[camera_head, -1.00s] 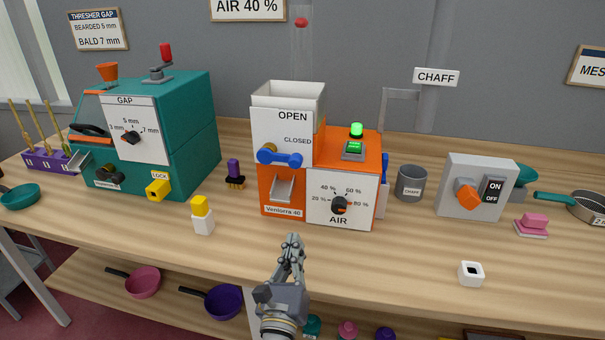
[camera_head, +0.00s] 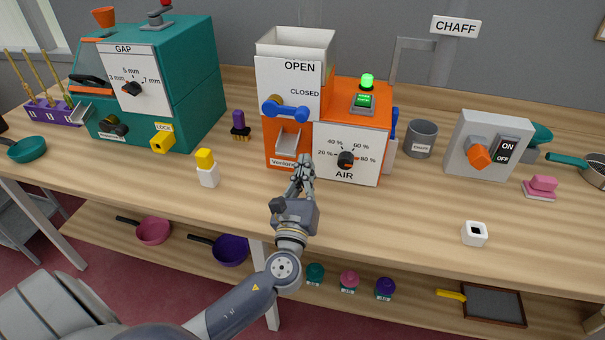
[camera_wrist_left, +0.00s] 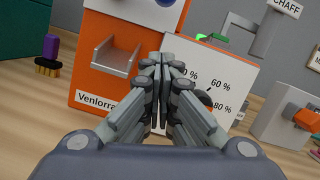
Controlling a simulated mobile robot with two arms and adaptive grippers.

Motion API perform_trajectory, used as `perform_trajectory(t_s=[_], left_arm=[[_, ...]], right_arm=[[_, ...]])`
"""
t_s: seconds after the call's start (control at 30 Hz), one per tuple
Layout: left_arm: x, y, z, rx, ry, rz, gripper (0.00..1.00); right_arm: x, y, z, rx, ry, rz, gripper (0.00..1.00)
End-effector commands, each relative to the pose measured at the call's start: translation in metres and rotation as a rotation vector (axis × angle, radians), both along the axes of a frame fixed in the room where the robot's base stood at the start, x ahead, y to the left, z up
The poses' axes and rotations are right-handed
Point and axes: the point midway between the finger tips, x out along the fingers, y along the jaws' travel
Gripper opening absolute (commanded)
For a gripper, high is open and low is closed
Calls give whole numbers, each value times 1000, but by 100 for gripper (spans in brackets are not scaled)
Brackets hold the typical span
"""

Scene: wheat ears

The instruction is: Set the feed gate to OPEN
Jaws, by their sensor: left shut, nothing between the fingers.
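The feed gate's blue handle (camera_head: 288,110) is on the white front panel (camera_head: 267,82) of the orange Ventorra machine (camera_head: 372,98). It sits just below the CLOSED label, and the OPEN label is higher up. In the left wrist view, a piece of the blue handle (camera_wrist_left: 165,2) shows at the top edge. My left gripper (camera_head: 303,162) is shut and empty. It is in front of the machine, below the handle and apart from it, near the metal spout and the AIR dial (camera_head: 345,160). In the left wrist view its fingertips (camera_wrist_left: 167,62) point at the machine's front. My right gripper is not in view.
A teal GAP machine (camera_head: 190,80) stands at the left. A yellow and white block (camera_head: 207,168) and a purple brush (camera_head: 240,125) are between. A chaff cup (camera_head: 421,139) and a switch box (camera_head: 487,145) stand at the right. The front table strip is mostly clear.

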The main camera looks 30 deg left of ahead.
Motion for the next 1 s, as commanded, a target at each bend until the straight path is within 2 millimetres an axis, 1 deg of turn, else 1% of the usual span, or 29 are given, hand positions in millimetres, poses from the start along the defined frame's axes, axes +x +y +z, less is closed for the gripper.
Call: perform_trajectory(t_s=[0.03, 0.2, 0.3, 0.5, 0.67, 1.0], left_arm=[[12, 4, 8, 3, -3, 1, 0], [45, 16, 16, 1, -2, 2, 0], [40, 19, 33, -1, -1, 0, 0], [39, 24, 47, 0, 1, 0, 0], [38, 25, 49, 0, 1, 0, 0], [38, 25, 49, -2, -1, 0, 0]], right_arm=[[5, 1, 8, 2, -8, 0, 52], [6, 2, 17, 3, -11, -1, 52], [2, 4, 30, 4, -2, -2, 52], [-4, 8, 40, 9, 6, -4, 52], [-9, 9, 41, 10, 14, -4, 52], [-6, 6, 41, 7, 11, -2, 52]])
